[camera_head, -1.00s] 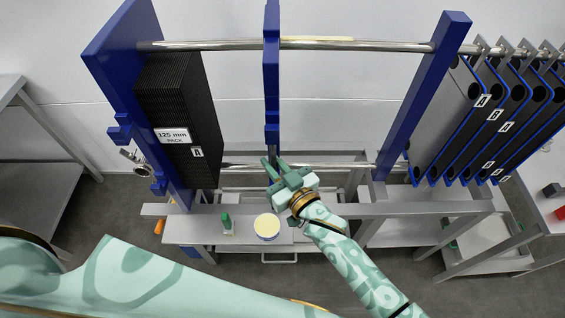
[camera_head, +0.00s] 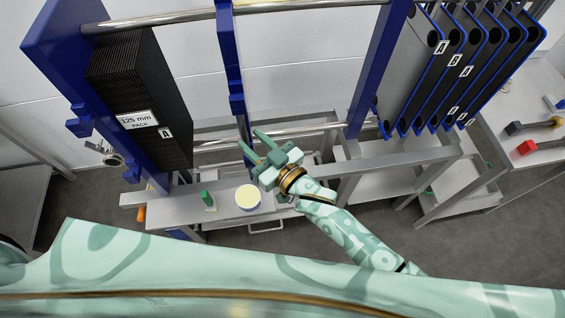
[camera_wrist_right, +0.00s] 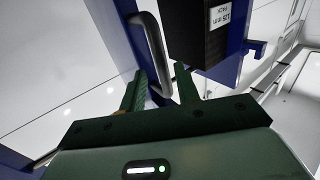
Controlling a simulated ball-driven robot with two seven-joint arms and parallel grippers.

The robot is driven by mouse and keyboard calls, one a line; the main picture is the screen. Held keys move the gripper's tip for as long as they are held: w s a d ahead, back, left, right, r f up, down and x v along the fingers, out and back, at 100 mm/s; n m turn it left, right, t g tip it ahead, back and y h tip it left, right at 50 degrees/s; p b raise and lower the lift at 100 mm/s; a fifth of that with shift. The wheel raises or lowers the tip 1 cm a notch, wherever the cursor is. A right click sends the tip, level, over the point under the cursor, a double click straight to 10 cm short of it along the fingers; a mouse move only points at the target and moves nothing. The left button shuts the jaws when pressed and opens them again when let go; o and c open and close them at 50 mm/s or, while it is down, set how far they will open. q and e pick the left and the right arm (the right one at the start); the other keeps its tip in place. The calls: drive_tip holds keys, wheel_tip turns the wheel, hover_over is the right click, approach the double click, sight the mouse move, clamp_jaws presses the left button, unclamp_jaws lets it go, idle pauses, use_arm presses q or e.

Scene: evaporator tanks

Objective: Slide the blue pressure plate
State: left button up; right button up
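The blue pressure plate (camera_head: 229,70) hangs upright on the rails near the middle of the frame, apart from the black plate pack (camera_head: 148,95) at its left. My right gripper (camera_head: 254,147) is at the plate's lower end, with its fingers spread. In the right wrist view, a dark bar handle (camera_wrist_right: 152,50) on the blue plate (camera_wrist_right: 112,35) reaches down toward the space between the open fingers (camera_wrist_right: 160,92). Whether a finger touches the handle cannot be told. My left gripper is not in view.
The blue end frame (camera_head: 65,55) stands left of the pack, a blue upright (camera_head: 378,70) to the right. Several dark plates (camera_head: 440,75) hang further right. A round tub (camera_head: 247,198) and a green-capped bottle (camera_head: 207,200) stand on the low table. The rails between plate and pack are clear.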

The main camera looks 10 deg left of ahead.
drive_tip(key=v, duration=1.3)
drive_tip(key=s+d+f+m+g+h+b, duration=0.1)
drive_tip(key=d+f+h+b, duration=0.15)
drive_tip(key=d+f, duration=0.6)
drive_tip(key=s+d+f+g+h+b, duration=0.1)
drive_tip(key=d+f+h, duration=0.3)
drive_tip(key=f, duration=0.9)
drive_tip(key=d+f+m+g+h+b, duration=0.1)
drive_tip(key=d+f+h, duration=0.4)
drive_tip(key=f, duration=0.6)
drive_tip(key=s+d+f+m+g+h+b, duration=0.1)
drive_tip(key=s+d+f+g+b, duration=0.1)
drive_tip(key=s+d+f, duration=0.45)
drive_tip(key=s+d+f+m+g+h+b, duration=0.1)
drive_tip(key=s+d+f+m+g+b, duration=0.15)
drive_tip(key=s+f, duration=0.6)
drive_tip(key=s+f+m+g+b, duration=0.1)
drive_tip(key=s+f+b, duration=0.3)
drive_tip(key=s, duration=0.9)
drive_tip(key=shift+d+f+g+h, duration=0.35)
drive_tip(key=shift+f+g, duration=0.35)
drive_tip(key=shift+g, duration=0.15)
